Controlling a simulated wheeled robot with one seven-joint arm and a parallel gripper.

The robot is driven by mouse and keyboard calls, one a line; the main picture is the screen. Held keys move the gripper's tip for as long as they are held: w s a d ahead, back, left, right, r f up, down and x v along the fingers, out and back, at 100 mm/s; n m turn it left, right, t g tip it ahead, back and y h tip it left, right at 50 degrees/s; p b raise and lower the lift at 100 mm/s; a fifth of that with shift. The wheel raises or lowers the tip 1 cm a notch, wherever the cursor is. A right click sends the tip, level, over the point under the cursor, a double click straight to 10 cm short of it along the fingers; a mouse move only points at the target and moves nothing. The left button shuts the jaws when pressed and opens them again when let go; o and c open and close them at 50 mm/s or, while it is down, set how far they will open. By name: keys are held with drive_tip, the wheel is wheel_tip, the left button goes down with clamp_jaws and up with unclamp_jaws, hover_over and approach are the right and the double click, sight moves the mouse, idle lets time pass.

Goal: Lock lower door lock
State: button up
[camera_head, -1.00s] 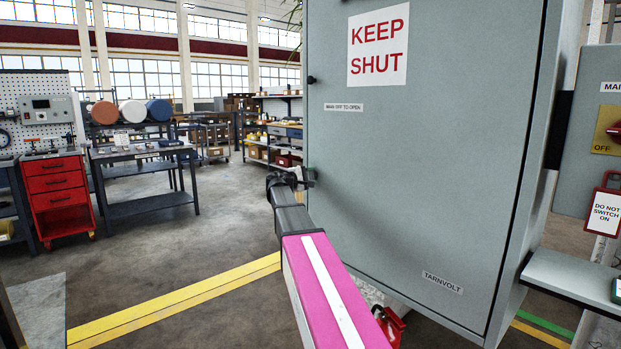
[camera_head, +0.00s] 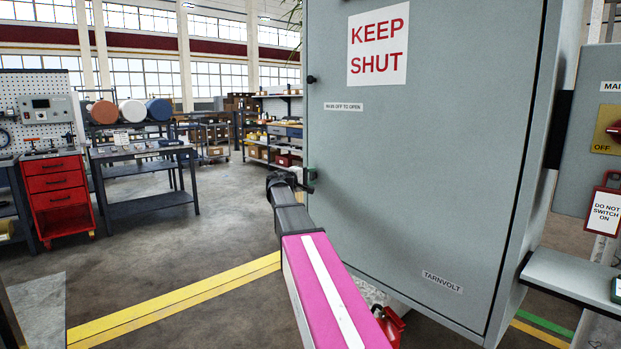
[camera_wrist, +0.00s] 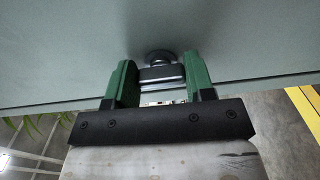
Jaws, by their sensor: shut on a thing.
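A grey cabinet door (camera_head: 420,160) fills the middle of the head view and looks closed. The lower door lock (camera_wrist: 160,68) is a dark round boss with a flat grip on the door, seen in the wrist view. My gripper (camera_wrist: 160,82) has its green fingers on either side of the lock's grip and is shut on it. In the head view my gripper (camera_head: 308,180) is at the door's left edge, where my arm hides most of the lock. A small dark upper lock (camera_head: 311,79) sits higher on the same edge.
A "KEEP SHUT" sign (camera_head: 378,45) and a "MAIN OFF TO OPEN" label (camera_head: 343,107) are on the door. A grey shelf (camera_head: 575,275) and a switch box (camera_head: 605,130) stand at the right.

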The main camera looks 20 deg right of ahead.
drive_tip(key=o, duration=0.9)
drive_tip(key=v, duration=1.1)
